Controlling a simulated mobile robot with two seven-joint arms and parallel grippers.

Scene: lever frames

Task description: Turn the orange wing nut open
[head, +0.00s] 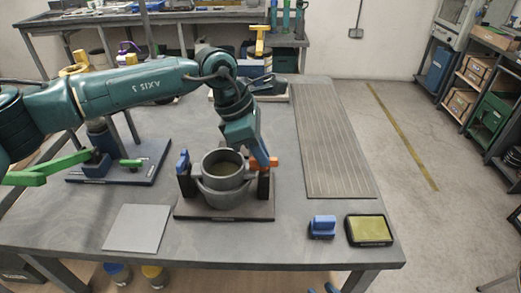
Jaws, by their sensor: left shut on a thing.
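The orange wing nut (274,162) sits on the right black post of a small stand (224,213). A grey round pot (222,184) is held between the two posts. A blue wing nut (183,162) is on the left post. My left gripper (264,160) reaches down from behind and is shut on the orange wing nut. Its fingers hide part of the nut. Only two blue tips of my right gripper (322,288) show at the bottom edge, apart and with nothing seen between them.
A blue block (322,227) and a black tray with a green pad (369,230) are at right on the table (290,225). A grey plate (137,228) lies at left. A green-levered fixture (130,165) stands behind it. A ribbed mat (328,140) covers the back right.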

